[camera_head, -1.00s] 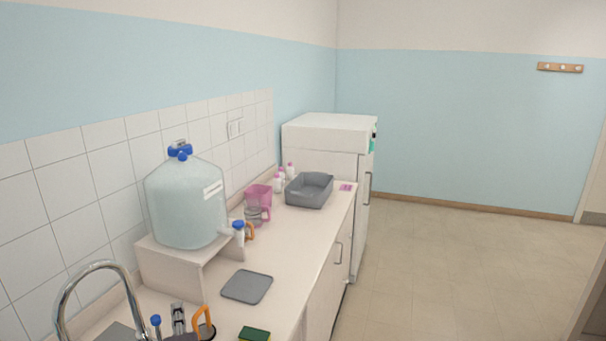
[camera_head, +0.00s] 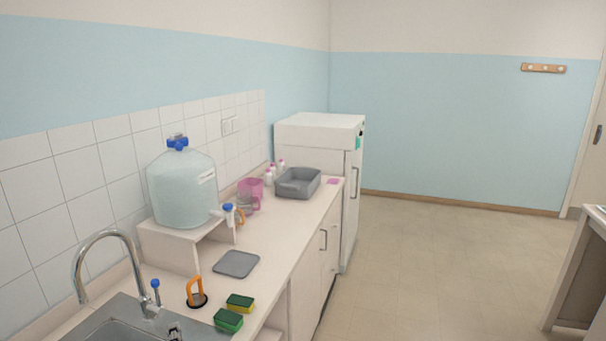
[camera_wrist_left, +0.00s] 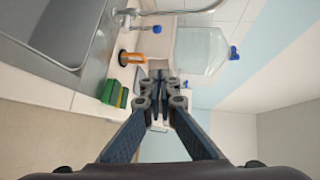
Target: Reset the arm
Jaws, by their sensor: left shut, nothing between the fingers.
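My left gripper (camera_wrist_left: 160,76) is shut and empty in the left wrist view, its dark fingers reaching forward past the counter's front edge. In the head view only a small tip of the left gripper (camera_head: 174,332) shows at the bottom edge, over the sink (camera_head: 112,330). The rest of the left arm is hidden below the frame. My right gripper is in neither view.
The counter (camera_head: 275,240) holds a large water jug (camera_head: 183,190) on a stand, a faucet (camera_head: 105,237), an orange-handled item (camera_head: 195,291), two green-yellow sponges (camera_head: 229,320), a grey mat (camera_head: 236,263) and a grey tub (camera_head: 298,184). A white fridge (camera_head: 320,135) stands behind.

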